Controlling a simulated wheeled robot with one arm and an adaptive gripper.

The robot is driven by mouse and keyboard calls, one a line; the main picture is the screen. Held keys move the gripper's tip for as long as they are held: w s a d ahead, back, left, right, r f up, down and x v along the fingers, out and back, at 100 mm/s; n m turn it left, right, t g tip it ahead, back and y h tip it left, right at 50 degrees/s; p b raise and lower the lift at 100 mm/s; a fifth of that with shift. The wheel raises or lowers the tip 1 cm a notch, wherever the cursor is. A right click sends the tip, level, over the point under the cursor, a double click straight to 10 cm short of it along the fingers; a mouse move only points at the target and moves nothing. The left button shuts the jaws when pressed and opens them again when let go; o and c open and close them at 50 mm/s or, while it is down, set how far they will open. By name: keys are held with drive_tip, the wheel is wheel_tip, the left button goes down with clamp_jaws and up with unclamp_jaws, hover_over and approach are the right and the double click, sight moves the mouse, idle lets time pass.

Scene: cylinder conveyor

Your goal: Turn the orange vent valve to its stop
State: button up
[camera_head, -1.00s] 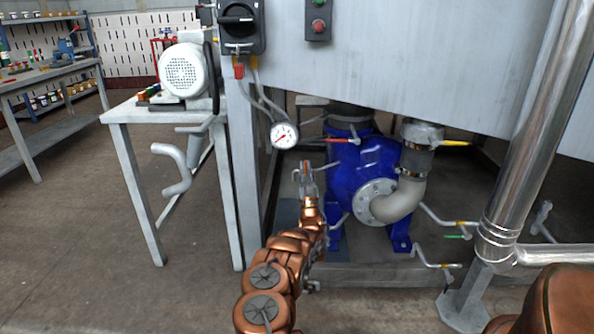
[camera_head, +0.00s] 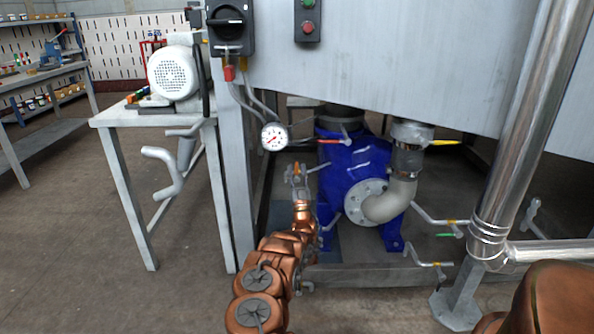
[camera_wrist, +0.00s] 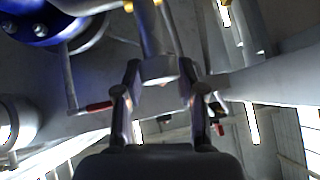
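My gripper (camera_head: 297,172) is low in front of the blue pump, left of it in the head view. In the wrist view its two fingers (camera_wrist: 160,88) stand apart, with a grey pipe end (camera_wrist: 160,68) showing between them. Whether they touch it I cannot tell. A small orange patch shows between the fingers in the head view; I cannot tell for sure that it is the vent valve. A red-handled lever (camera_head: 328,141) lies above and right of the gripper; a red grip (camera_wrist: 99,106) also shows left of the fingers in the wrist view.
The blue pump (camera_head: 338,178) with its grey elbow stands right of my gripper, under a large grey tank (camera_head: 400,60). A round gauge (camera_head: 272,137) hangs just above. A yellow lever (camera_head: 444,142) and pipes with green and orange parts are further right. A motor table (camera_head: 110,119) stands left.

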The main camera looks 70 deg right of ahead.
drive_tip(key=v, duration=1.1)
drive_tip(key=shift+f, duration=0.15)
